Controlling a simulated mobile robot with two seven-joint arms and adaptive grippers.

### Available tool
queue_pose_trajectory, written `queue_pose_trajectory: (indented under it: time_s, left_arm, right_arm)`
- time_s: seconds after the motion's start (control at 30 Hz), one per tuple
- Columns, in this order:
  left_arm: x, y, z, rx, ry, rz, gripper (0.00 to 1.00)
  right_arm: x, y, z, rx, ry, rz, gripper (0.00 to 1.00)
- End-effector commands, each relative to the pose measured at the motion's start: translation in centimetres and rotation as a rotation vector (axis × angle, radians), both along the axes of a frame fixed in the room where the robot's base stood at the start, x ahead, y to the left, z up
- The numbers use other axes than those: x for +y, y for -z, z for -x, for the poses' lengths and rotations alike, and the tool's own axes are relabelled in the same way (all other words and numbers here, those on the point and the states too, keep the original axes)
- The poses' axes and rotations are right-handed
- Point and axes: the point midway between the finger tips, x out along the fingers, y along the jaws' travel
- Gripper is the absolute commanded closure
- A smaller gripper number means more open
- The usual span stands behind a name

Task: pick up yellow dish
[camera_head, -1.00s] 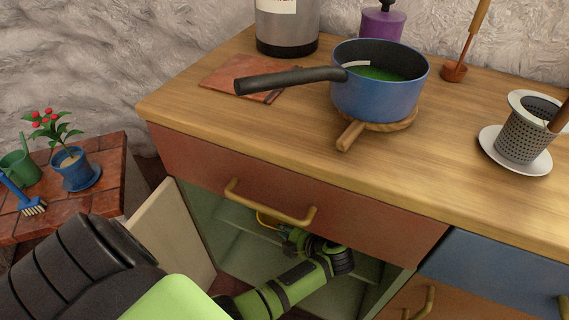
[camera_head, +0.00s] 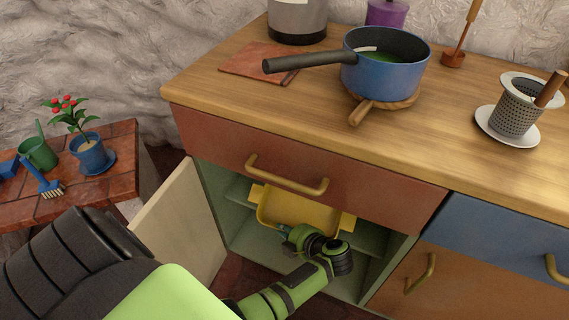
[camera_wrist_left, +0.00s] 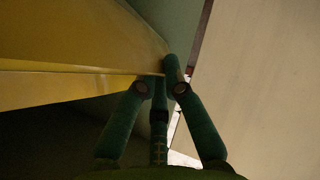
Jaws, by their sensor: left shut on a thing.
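The yellow dish (camera_head: 297,213) is a shallow rectangular tray with tab handles. It shows in the open cabinet below the drawer handle, tilted toward me. My left gripper (camera_head: 282,231) is at the dish's near left edge, its fingers partly hidden by the wrist. In the left wrist view the dish (camera_wrist_left: 75,50) fills the upper left, and my left gripper's fingertips (camera_wrist_left: 161,76) are closed on its rim. My right gripper is in neither view.
The cabinet door (camera_head: 180,228) stands open at the left, close to my arm. The red drawer (camera_head: 300,160) is right above the dish. The blue pan (camera_head: 383,72) sits on the counter. A side table with a potted plant (camera_head: 90,152) stands at left.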

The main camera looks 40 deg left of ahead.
Motion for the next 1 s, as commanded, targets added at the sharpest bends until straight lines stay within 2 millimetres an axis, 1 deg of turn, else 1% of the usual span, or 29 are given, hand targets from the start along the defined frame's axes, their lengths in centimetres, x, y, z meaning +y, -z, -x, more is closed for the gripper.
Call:
queue_pose_trajectory:
  time_s: [0.2,0.23,0.27,0.3,0.53,0.67,0.77,0.83,1.0]
  left_arm:
    - [0.0,-0.2,-0.1,-0.005,0.000,-0.002,1.00]
    - [0.0,-0.2,-0.1,-0.005,0.000,-0.002,0.78]
    - [0.0,-0.1,-0.1,-0.005,-0.001,-0.001,0.66]
    - [0.0,-0.1,-0.1,-0.004,0.000,-0.001,0.62]
    - [0.0,0.0,0.0,0.001,-0.001,0.001,0.62]
    - [-0.1,-0.2,0.0,0.000,0.000,0.001,0.62]
    - [-0.1,-1.0,0.0,-0.001,-0.001,0.003,0.62]
    - [-0.2,-2.0,0.0,-0.002,-0.001,0.004,0.62]
    - [-0.1,-5.3,0.0,-0.005,-0.002,0.004,0.62]
  right_arm:
    - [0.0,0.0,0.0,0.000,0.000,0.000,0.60]
    - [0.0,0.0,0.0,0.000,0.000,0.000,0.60]
    - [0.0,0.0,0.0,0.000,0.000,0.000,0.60]
    - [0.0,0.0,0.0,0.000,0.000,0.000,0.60]
    - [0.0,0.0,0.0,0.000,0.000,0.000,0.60]
    - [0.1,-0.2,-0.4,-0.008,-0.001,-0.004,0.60]
    - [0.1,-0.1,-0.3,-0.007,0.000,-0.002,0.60]
    - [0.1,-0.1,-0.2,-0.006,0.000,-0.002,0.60]
    - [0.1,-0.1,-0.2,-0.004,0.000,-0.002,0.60]
